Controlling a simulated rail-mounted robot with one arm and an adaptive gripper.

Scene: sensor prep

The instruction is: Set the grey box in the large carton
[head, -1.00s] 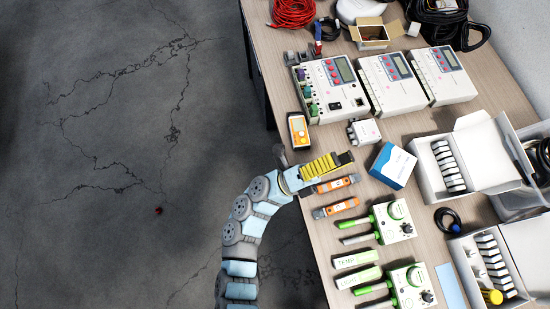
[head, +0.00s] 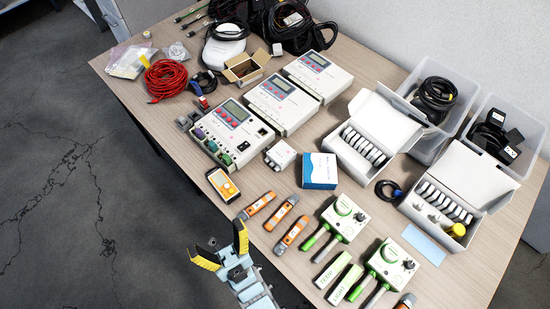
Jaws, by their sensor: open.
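A small pale grey box (head: 281,155) with connectors on its side lies mid-table, between the meters and the blue-and-white box. An open white carton (head: 372,135) with a row of white discs inside stands to its right. A second open white carton (head: 440,206), also holding white parts, stands farther right. I cannot tell which one is meant by the large carton. My gripper (head: 216,237) has yellow fingers spread apart. It is open and empty, at the near table edge, lower left of the grey box and apart from it.
A blue-and-white box (head: 320,171) stands between the grey box and the first carton. Orange testers (head: 291,233) and green-handled devices (head: 345,218) lie in front. Three white meters (head: 270,103) and a small brown carton (head: 246,68) stand behind. Clear bins (head: 436,106) with cables line the back.

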